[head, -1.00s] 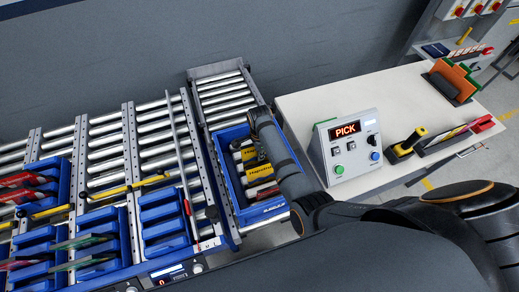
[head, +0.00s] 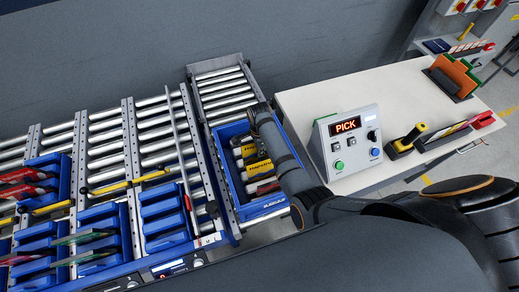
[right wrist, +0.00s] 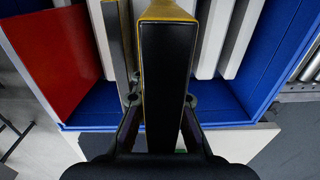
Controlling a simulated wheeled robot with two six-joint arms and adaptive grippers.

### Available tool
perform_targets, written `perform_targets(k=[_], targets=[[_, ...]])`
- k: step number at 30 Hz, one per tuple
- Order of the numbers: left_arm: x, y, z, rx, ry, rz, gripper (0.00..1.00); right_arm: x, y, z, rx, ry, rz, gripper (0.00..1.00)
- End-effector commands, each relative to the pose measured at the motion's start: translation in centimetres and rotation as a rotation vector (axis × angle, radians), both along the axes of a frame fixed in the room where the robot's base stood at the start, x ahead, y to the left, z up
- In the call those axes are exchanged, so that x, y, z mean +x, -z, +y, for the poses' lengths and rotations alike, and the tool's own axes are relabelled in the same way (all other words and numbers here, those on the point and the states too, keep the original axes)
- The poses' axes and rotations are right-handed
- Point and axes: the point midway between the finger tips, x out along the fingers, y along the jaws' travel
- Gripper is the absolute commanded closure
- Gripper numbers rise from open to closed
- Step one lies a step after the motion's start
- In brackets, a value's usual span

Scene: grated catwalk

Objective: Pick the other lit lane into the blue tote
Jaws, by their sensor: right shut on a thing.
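The blue tote (head: 264,211) stands on the roller conveyor left of the bench, with yellow-and-black packs (head: 257,166) and darker or red items inside. My right arm reaches over it and hides part of its inside. In the right wrist view my right gripper (right wrist: 161,106) is shut on a yellow-edged pack with a black end face (right wrist: 164,75). Behind it show the tote's blue wall (right wrist: 225,108), a red item (right wrist: 50,55) and pale items. Whether the held pack touches the tote floor cannot be told. My left gripper is not in view.
Blue lane bins (head: 163,222) with red and greenish items stand at left below the rollers (head: 105,140). The bench (head: 300,97) at right carries a control box showing PICK (head: 347,126), a yellow-handled tool (head: 406,140) and an orange-and-green rack (head: 452,78).

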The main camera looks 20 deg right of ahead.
Motion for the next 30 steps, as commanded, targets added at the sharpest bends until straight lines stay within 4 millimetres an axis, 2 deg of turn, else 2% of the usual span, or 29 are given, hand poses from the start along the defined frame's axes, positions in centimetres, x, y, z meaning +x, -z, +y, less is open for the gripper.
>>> perform_targets(k=[11, 30], targets=[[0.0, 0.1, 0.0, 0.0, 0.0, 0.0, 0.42, 0.0, 0.1, 0.0, 0.0, 0.0, 0.0, 1.0], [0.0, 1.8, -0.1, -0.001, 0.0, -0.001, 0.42, 0.0, 2.8, 0.0, 0.0, 0.0, 0.0, 1.0]])
